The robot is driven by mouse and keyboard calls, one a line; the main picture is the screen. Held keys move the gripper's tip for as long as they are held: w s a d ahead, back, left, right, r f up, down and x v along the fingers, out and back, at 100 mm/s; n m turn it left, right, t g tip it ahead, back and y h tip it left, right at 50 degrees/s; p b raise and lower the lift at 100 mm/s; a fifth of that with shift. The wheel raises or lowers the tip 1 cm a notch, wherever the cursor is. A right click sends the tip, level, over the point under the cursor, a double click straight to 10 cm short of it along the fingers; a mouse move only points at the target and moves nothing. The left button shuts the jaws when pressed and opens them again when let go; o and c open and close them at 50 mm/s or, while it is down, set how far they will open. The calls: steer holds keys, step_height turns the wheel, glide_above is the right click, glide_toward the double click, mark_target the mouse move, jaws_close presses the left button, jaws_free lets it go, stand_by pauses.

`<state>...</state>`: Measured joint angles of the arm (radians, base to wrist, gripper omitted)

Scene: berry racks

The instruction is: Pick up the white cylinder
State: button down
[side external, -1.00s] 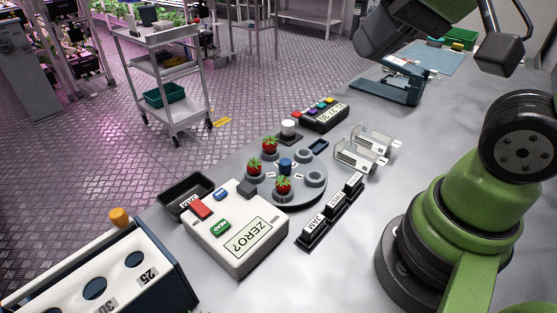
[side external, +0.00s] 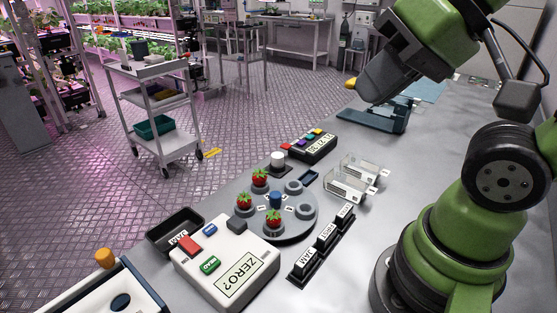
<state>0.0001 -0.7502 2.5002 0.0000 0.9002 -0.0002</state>
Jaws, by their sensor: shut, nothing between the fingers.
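The white cylinder (side external: 278,158) stands upright on a small dark base behind the round grey turntable (side external: 313,212), near the table's far left edge. My gripper (side external: 370,92) is up and to the right of it, well clear of it, with its end angled down toward the left. It is shut and holds nothing. Its fingertips are hard to make out at this size.
The turntable carries several strawberries and a blue knob (side external: 275,200). Near the cylinder are a button box (side external: 313,147), clear holders (side external: 348,187) and a small blue tray (side external: 309,176). A white ZERO? box (side external: 215,285) and label blocks (side external: 322,243) stand in front.

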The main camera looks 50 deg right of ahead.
steer(key=c, duration=0.7)
jaws_free()
steer(key=shift+o, duration=0.2)
